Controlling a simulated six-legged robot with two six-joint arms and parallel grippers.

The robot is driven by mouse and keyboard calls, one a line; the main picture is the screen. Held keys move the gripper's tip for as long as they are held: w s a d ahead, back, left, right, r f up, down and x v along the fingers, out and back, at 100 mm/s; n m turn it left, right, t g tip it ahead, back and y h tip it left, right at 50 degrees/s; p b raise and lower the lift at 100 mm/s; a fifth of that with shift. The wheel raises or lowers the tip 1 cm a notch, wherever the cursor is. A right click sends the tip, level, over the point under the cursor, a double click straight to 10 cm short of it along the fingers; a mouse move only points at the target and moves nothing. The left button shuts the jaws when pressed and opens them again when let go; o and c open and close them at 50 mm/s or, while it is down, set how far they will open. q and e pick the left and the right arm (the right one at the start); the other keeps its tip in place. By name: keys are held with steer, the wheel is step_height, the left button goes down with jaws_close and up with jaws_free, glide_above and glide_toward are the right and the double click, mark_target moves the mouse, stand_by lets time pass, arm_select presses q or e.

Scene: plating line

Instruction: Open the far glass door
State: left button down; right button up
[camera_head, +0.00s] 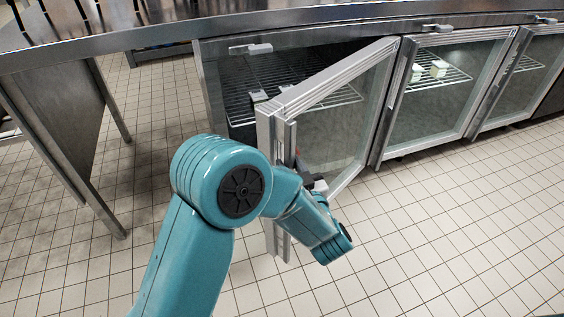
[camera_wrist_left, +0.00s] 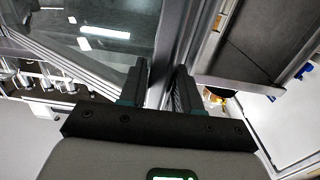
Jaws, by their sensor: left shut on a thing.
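The glass door (camera_head: 345,105) at the left end of the counter row stands swung out from its cabinet (camera_head: 225,90), with an open gap on its left. Its metal frame and vertical handle (camera_head: 282,150) face my teal left arm. My left gripper (camera_head: 314,184) is at this handle side, partly hidden by my arm. In the left wrist view the two dark fingers (camera_wrist_left: 160,88) are closed around a grey upright bar (camera_wrist_left: 174,45), which appears to be the door handle. My right gripper is not in view.
Two more glass doors, the middle one (camera_head: 445,85) and the right one (camera_head: 520,75), are closed. Wire shelves (camera_head: 260,75) show inside the open cabinet. The steel counter (camera_head: 150,38) runs above. The tiled floor (camera_head: 440,230) in front is clear.

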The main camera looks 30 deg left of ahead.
arm_select(q)
steer(key=s+d, duration=0.1)
steer(key=d, duration=1)
steer(key=shift+r+p, duration=0.15)
steer(key=shift+p, duration=0.15)
steer(key=c, duration=1.2)
jaws_free()
steer(key=shift+o, duration=1.2)
steer(key=shift+w, duration=0.1)
